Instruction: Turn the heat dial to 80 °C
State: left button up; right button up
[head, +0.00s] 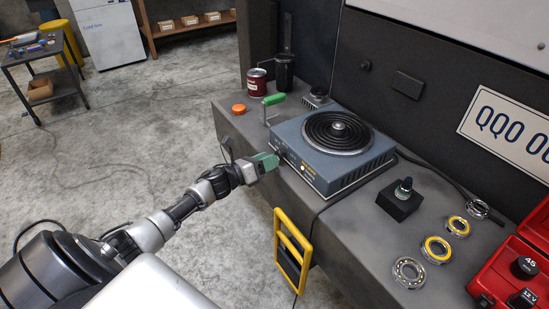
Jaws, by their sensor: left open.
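A blue-grey hot plate (331,176) with a dark coil top (338,131) stands on the dark bench. Its front panel faces my left arm. The heat dial (280,153) appears as a small dark knob at the left end of that panel, partly hidden by my gripper; its setting cannot be read. My left gripper (273,159) has green fingertips and is at the panel's left end, right by the dial. It is open; whether the fingers touch the dial cannot be told. My right gripper is not in view.
A green-handled tool (273,100), an orange cap (238,109) and a red can (257,82) stand behind-left of the hot plate. A black block (399,204), several bearings (437,250) and a red case (508,262) lie right. A yellow frame (279,247) hangs at the bench's front edge.

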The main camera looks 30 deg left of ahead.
aim_at(281, 154)
pick_arm(q)
jog(key=shift+x, duration=1.25)
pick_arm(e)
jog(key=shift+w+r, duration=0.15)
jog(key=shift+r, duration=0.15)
pick_arm(q)
jog(key=c, duration=0.6)
